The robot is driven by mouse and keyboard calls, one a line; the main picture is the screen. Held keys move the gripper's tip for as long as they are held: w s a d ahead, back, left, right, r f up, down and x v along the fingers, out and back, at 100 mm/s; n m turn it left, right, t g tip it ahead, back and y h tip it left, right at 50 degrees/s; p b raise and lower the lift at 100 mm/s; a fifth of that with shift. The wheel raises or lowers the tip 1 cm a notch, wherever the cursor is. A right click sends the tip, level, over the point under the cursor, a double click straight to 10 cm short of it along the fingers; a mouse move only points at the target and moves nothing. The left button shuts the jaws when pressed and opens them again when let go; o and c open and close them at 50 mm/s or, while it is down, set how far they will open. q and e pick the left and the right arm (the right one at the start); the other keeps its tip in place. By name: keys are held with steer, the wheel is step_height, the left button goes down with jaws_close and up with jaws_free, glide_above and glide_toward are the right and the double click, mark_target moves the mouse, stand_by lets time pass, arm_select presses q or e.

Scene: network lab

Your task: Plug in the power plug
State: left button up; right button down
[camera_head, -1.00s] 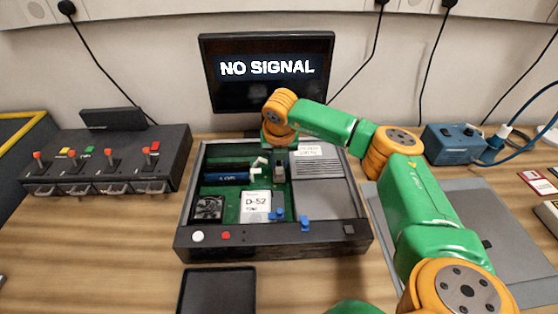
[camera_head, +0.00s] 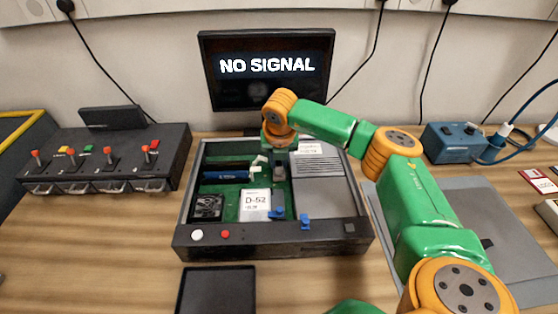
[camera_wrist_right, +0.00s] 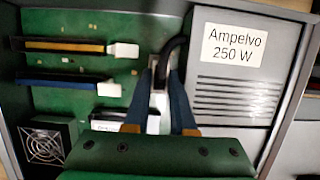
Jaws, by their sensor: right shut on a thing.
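The open computer case (camera_head: 270,240) stands in the middle of the bench with its green board (camera_wrist_right: 70,95) showing. My right gripper (camera_head: 278,174) is down inside the case, beside the grey power supply (camera_head: 320,185). In the right wrist view, the gripper (camera_wrist_right: 163,88) is shut on a white plug (camera_wrist_right: 158,101). A black cable (camera_wrist_right: 172,48) curves from the plug toward the power supply, labelled "Ampelvo 250 W" (camera_wrist_right: 233,45). The plug's lower end and any socket under it are hidden; I cannot tell whether it is seated. My left gripper is out of view.
A monitor (camera_head: 266,90) behind the case reads "NO SIGNAL". A switch panel (camera_head: 100,165) stands left, a blue box (camera_head: 452,143) with a cable at the back right. A dark tray (camera_head: 216,290) lies in front. Cards (camera_wrist_right: 75,82) and a fan (camera_wrist_right: 45,146) sit near the gripper.

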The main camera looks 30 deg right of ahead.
steer(key=shift+f+b, duration=0.4)
steer(key=shift+f, duration=0.1)
stand_by(0.6)
steer(key=c, duration=0.7)
jaws_free()
steer(key=shift+o, duration=0.2)
steer(key=shift+a, duration=0.15)
steer(key=shift+o, duration=0.6)
